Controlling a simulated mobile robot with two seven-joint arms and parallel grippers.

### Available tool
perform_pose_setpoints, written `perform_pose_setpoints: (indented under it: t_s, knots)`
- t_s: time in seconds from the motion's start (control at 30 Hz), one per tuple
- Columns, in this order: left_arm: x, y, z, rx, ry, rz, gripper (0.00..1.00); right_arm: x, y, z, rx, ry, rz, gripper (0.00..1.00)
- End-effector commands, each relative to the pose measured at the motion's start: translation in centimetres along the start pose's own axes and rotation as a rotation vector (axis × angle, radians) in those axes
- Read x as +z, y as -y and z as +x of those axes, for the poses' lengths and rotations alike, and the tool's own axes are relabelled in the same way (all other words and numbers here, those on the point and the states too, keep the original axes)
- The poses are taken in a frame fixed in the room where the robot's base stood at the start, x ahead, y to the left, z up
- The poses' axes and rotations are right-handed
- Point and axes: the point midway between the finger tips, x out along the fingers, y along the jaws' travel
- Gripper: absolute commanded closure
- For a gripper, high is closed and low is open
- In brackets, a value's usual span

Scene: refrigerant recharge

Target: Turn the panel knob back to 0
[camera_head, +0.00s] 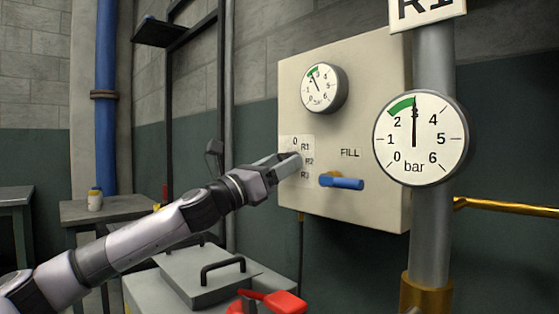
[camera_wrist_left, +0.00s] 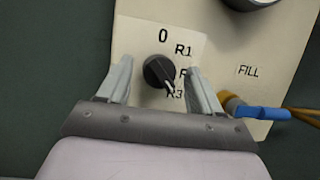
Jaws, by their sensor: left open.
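The panel knob (camera_wrist_left: 160,71) is black and round, with a white pointer line toward its lower right, near the R3 mark. The labels 0, R1 and R3 show around it; R2 is partly covered. My left gripper (camera_wrist_left: 160,82) is open, with one finger on each side of the knob and visible gaps between. In the head view my left gripper (camera_head: 290,163) reaches the panel (camera_head: 350,115) at the label plate and hides the knob there.
A blue-handled FILL valve (camera_head: 342,182) is right of the knob. A small gauge (camera_head: 323,88) sits above. A large bar gauge (camera_head: 415,138) on a grey pipe (camera_head: 433,240) reads about 3. A grey lidded case (camera_head: 207,275) and a red-handled thing (camera_head: 275,301) lie below.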

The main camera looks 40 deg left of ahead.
Motion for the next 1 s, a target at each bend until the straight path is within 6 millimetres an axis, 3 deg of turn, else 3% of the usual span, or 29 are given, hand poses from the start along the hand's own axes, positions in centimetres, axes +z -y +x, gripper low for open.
perform_pose_setpoints:
  t_s: [0.17,0.23,0.33,0.37,0.73,1.0]
  knots:
    - [-0.05,-0.01,-0.01,0.000,0.000,0.000,0.35,0.06,-0.01,0.02,0.000,0.000,0.001,1.00]
    - [-0.04,-0.01,-0.01,0.000,0.000,0.000,0.51,0.06,-0.01,0.02,0.000,0.000,0.001,1.00]
    - [-0.03,-0.01,-0.02,0.000,0.000,0.000,0.84,0.07,-0.02,0.02,0.000,0.001,0.001,1.00]
    - [-0.03,-0.01,-0.02,0.000,0.000,0.000,0.90,0.07,-0.02,0.02,0.000,0.001,0.001,1.00]
    - [-0.08,0.08,-0.01,0.016,0.002,-0.043,0.90,0.00,-0.06,-0.04,0.001,0.002,0.002,1.00]
    - [-0.02,0.29,0.04,0.080,0.015,-0.203,0.90,0.11,-0.30,-0.16,0.007,0.011,0.006,1.00]
